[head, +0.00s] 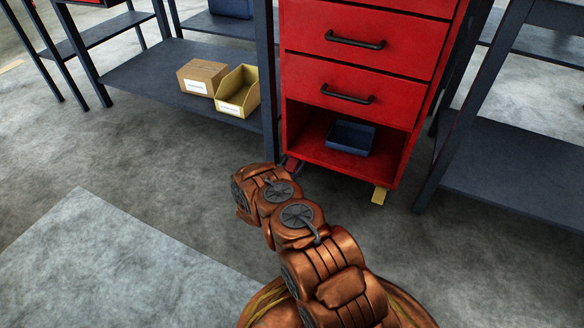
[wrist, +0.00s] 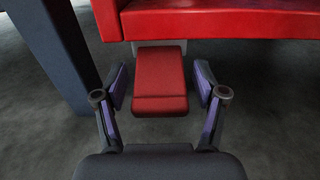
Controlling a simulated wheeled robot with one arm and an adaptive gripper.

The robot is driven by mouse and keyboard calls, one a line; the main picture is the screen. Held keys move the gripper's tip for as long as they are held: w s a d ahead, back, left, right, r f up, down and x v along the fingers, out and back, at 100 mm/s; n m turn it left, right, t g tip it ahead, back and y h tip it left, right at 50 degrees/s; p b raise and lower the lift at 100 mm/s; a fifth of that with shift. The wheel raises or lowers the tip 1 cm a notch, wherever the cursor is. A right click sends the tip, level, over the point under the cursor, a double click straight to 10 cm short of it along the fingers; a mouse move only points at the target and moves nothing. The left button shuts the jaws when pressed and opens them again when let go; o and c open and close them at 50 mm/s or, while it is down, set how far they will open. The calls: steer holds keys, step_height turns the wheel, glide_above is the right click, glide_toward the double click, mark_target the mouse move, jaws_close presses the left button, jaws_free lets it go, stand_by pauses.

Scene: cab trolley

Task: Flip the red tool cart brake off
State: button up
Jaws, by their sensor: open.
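The red tool cart (head: 362,76) stands upright at the back centre. Its red brake pedal (wrist: 160,70) sticks out below the cart's red lower edge (wrist: 215,24) in the wrist view. A small part of the pedal (head: 291,166) shows at the cart's lower left corner in the head view. My gripper (wrist: 161,85) is open, with one finger on each side of the pedal. A narrow gap shows on both sides, and nothing is held. In the head view my arm hides the gripper.
A dark table leg (wrist: 55,45) stands close to the left of my gripper. A shelf at left holds a cardboard box (head: 202,76) and a yellow bin (head: 239,91). A blue tray (head: 352,137) sits in the cart's open bottom. Floor (head: 110,160) at left is clear.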

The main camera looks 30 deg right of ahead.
jaws_close()
stand_by(0.6)
